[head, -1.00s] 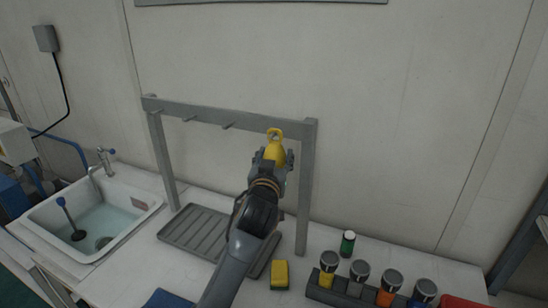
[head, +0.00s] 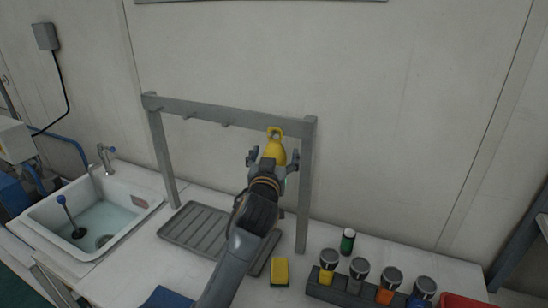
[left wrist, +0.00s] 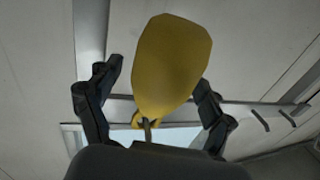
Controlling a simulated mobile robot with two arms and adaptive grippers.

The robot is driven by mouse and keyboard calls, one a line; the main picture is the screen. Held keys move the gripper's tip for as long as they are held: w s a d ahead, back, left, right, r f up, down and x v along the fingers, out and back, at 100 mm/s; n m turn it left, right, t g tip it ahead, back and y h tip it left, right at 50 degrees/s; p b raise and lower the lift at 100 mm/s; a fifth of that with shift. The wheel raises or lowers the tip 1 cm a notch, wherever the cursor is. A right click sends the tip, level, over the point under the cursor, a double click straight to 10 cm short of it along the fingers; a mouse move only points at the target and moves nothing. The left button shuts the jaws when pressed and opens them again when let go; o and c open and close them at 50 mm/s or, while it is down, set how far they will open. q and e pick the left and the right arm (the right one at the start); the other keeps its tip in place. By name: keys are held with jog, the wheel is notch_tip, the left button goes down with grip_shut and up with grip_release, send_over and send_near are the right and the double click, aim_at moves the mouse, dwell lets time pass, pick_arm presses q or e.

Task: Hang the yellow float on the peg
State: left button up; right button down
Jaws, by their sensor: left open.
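The yellow float (head: 274,148) is upright at the right end of the grey rail (head: 200,111), with its eye at the top. It also shows in the left wrist view (left wrist: 170,62), where a grey peg (left wrist: 148,133) appears to pass through the eye. My left gripper (head: 273,157) is open around the float, with a finger on each side. In the left wrist view both fingers stand apart from the float, with gaps. The float's lower part is hidden behind my gripper in the head view. My right gripper is not in view.
Several bare pegs (head: 188,117) stick out of the rail to the left. A ribbed grey tray (head: 195,232) lies below. A sink (head: 120,213) is at left.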

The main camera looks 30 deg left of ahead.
pick_arm(q)
jog(key=v, duration=1.2)
jog(key=shift+r, duration=0.1)
